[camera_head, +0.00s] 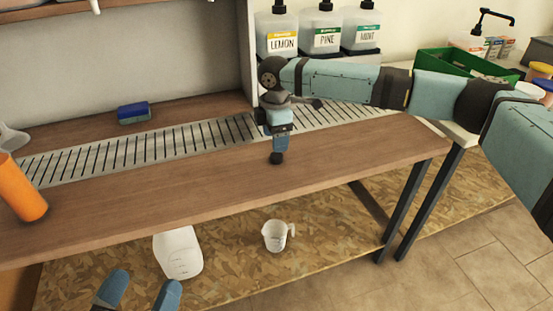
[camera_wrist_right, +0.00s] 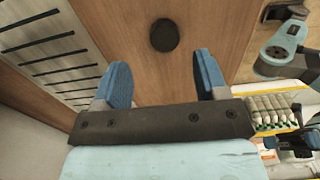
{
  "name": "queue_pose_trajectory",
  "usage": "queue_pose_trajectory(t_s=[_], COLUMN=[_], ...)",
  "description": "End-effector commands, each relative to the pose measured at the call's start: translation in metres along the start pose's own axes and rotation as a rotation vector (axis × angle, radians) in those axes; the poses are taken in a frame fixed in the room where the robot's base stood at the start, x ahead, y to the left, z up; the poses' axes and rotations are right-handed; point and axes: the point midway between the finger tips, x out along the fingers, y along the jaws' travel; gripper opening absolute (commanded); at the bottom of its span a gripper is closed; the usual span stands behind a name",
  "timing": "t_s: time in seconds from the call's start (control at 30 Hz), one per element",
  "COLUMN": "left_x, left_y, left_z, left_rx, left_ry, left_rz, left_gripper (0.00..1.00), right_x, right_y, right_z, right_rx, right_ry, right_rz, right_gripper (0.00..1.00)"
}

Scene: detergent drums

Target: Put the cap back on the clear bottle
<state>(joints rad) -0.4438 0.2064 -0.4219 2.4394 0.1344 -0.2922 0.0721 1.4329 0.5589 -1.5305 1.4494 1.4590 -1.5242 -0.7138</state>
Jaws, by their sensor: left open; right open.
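A black round cap (camera_head: 277,158) lies on the wooden counter; it also shows in the right wrist view (camera_wrist_right: 164,35). My right gripper (camera_head: 279,131) points down just above the cap. Its blue fingers (camera_wrist_right: 160,62) are apart, with the cap in line with the gap beyond the fingertips and nothing between them. A pale, whitish bottle (camera_head: 178,252), which may be the clear bottle, stands below the counter's front edge, with its top partly hidden by that edge. My left gripper (camera_head: 138,291) is open and empty at the bottom left, in front of the bottle.
An orange container (camera_head: 22,190) and a partly cut-off grey item (camera_head: 10,138) are at the counter's left. A blue sponge (camera_head: 134,113) lies behind the slatted grate (camera_head: 130,150). A white measuring cup (camera_head: 276,236) sits below the counter. Labelled pump bottles (camera_head: 327,32) stand behind.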

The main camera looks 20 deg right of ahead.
Motion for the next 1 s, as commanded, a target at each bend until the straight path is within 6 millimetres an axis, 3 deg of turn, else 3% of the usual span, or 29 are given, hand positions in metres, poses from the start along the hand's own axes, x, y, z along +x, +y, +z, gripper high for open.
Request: queue_pose_trajectory(t_s=[0.2, 0.43, 0.57, 0.97, 1.0], left_x=[0.000, -0.001, -0.002, -0.002, -0.002], left_y=[0.000, -0.006, -0.007, -0.006, -0.006], left_z=[0.002, 0.037, 0.045, 0.045, 0.045], left_rx=[0.000, -0.001, -0.004, -0.005, -0.005], left_ry=[-0.002, -0.105, -0.141, -0.153, -0.153], left_rz=[0.000, 0.010, 0.014, 0.015, 0.015], left_gripper=[0.98, 0.98, 0.98, 0.98, 0.98], right_x=[0.003, 0.038, 0.050, 0.051, 0.051], right_y=[0.000, -0.006, -0.006, -0.005, -0.005], right_z=[0.000, 0.002, 0.001, 0.001, 0.001], right_rx=[0.000, -0.002, -0.001, 0.000, 0.000], right_ry=[0.000, -0.002, -0.001, 0.000, 0.000], right_rz=[0.000, 0.000, 0.000, 0.001, 0.001], right_gripper=[0.67, 0.67, 0.67, 0.67, 0.60])
